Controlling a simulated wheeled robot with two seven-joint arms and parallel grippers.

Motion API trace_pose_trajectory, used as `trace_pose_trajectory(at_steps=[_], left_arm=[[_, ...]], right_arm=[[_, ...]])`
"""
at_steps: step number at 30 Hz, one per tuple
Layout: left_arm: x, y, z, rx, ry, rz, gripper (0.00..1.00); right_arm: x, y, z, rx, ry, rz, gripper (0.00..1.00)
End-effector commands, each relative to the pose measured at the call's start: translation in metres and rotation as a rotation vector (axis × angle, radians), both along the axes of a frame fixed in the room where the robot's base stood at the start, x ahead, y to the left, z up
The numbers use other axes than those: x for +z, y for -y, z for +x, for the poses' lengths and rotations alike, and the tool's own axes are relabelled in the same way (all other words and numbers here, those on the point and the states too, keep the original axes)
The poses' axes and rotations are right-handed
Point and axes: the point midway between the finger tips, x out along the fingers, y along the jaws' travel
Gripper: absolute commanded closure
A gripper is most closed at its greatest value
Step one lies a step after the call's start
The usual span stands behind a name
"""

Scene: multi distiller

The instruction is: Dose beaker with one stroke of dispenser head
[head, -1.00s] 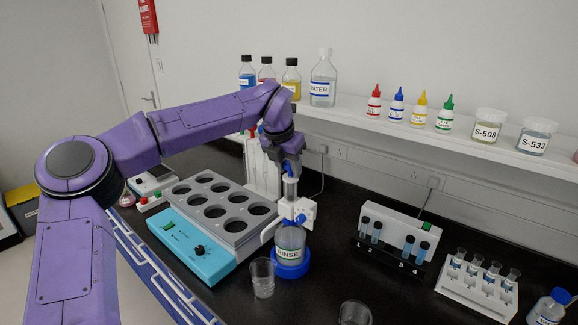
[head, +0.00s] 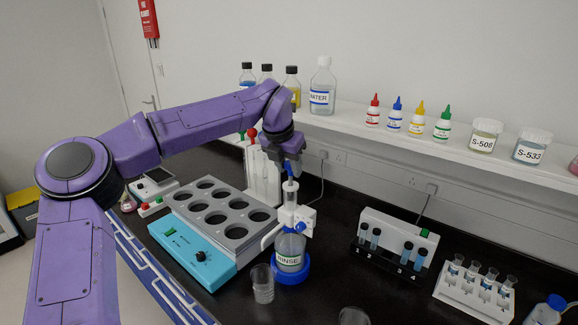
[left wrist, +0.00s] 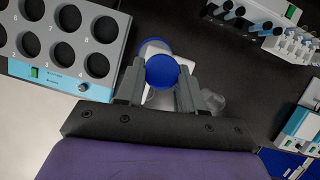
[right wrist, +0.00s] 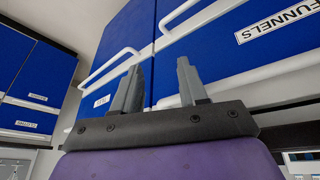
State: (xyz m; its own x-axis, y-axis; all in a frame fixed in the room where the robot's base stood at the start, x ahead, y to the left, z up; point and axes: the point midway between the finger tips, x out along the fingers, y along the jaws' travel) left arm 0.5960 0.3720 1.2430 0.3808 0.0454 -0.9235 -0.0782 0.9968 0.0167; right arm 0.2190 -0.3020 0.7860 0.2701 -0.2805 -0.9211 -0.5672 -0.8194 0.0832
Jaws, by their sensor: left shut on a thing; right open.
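The dispenser head (head: 292,217) has a white body, a clear barrel and a blue top, and sits upright on the bottle labelled RINSE (head: 290,257). The bottle stands in a blue ring (head: 291,276). My left gripper (head: 291,170) is above the dispenser and shut on its blue top (left wrist: 161,72), which shows between the fingers in the left wrist view. A clear beaker (head: 262,285) stands just left of the bottle, by the spout side. I cannot tell whether it holds liquid. My right gripper (right wrist: 158,78) is open and empty.
A block with round wells (head: 221,210) and a turquoise front stands left of the bottle. Another clear beaker (head: 354,316) is at the lower edge. Tube racks (head: 478,286) stand right. The dark bench between is clear. Blue cabinets (right wrist: 215,40) face my right gripper.

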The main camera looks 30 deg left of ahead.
Motion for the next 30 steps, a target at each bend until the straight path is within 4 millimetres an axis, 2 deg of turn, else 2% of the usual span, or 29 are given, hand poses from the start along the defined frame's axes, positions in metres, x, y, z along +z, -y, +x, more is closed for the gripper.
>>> trace_pose_trajectory(at_steps=[30], left_arm=[[-0.02, 0.0, 0.0, 0.0, -0.002, 0.0, 0.92]], right_arm=[[-0.015, 0.0, 0.0, 0.0, 0.0, 0.0, 0.57]])
